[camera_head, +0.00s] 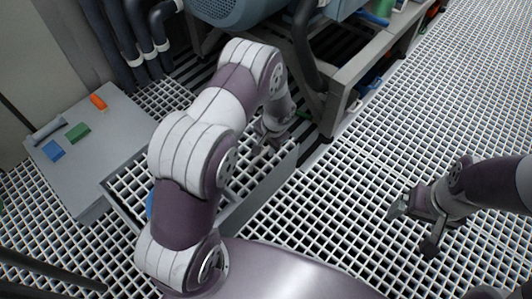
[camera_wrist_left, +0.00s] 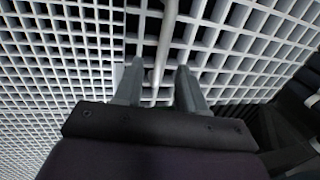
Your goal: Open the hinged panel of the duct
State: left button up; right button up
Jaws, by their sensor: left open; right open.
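A grey flat panel (camera_head: 262,188) stands edge-up on the grating in the middle of the head view, partly hidden by my left arm. I take it for the duct's panel; its hinge does not show. My left gripper (camera_head: 272,138) is near its far end. In the left wrist view my left gripper (camera_wrist_left: 160,84) is open, with a pale thin bar (camera_wrist_left: 164,45) running between its fingers over the grating. Whether the fingers touch the bar I cannot tell. My right gripper (camera_head: 414,228) is open and empty above the grating at the right.
A grey box (camera_head: 95,165) at the left carries an orange block (camera_head: 98,102), a green block (camera_head: 78,132), a blue block (camera_head: 53,150) and a grey cylinder (camera_head: 47,130). Dark pipes (camera_head: 125,40) and a frame (camera_head: 345,90) stand behind.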

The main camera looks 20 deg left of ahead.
pick_arm(q)
jog(key=shift+w+a+f, duration=0.15)
jog(key=shift+f, duration=0.75)
jog(key=shift+f+b, duration=0.15)
jog(key=shift+b, duration=0.15)
pick_arm(e)
jog(key=shift+f, duration=0.6)
